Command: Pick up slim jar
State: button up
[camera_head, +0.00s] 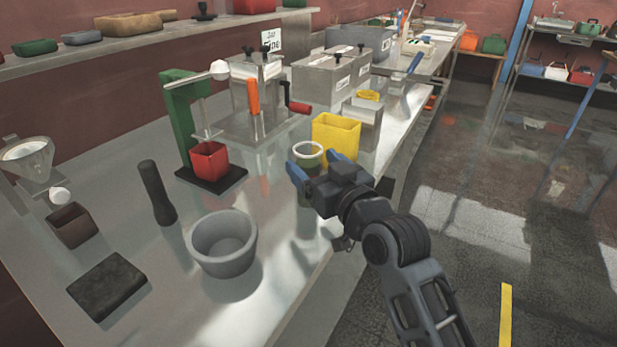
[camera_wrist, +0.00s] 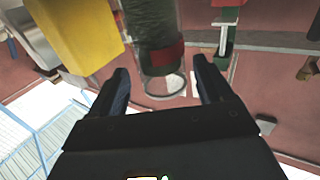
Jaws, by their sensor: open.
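The slim jar (camera_head: 308,152) stands near the front edge of the metal bench, with a pale round rim and a greenish inside. In the wrist view the jar (camera_wrist: 153,27) is a clear cylinder with dark green contents and a red band. My gripper (camera_head: 314,166) reaches in from the lower right with its blue-padded fingers apart, close to the jar. In the wrist view my gripper (camera_wrist: 161,70) is open, with the jar in line with the gap between its fingertips. The fingers hide part of the jar in the head view, and I cannot tell whether they touch it.
A yellow bin (camera_head: 336,135) stands just behind the jar. A green press (camera_head: 180,115) with a red cup (camera_head: 209,161) is to the left. A grey bowl (camera_head: 222,243) and a dark pestle (camera_head: 156,193) stand nearer. Open floor lies right of the bench.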

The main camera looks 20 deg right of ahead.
aim_at(302, 152)
jog(key=shift+w+a+p, duration=0.2)
jog(key=shift+w+p, duration=0.05)
jog(key=shift+w, duration=0.95)
jog(key=shift+w+a+p, duration=0.15)
jog(key=shift+w+p, duration=0.05)
jog(key=shift+w, duration=0.95)
jog(key=shift+c, duration=0.4)
jog(key=c, duration=1.3)
jog(key=shift+c, duration=0.5)
jog(key=shift+r, duration=0.2)
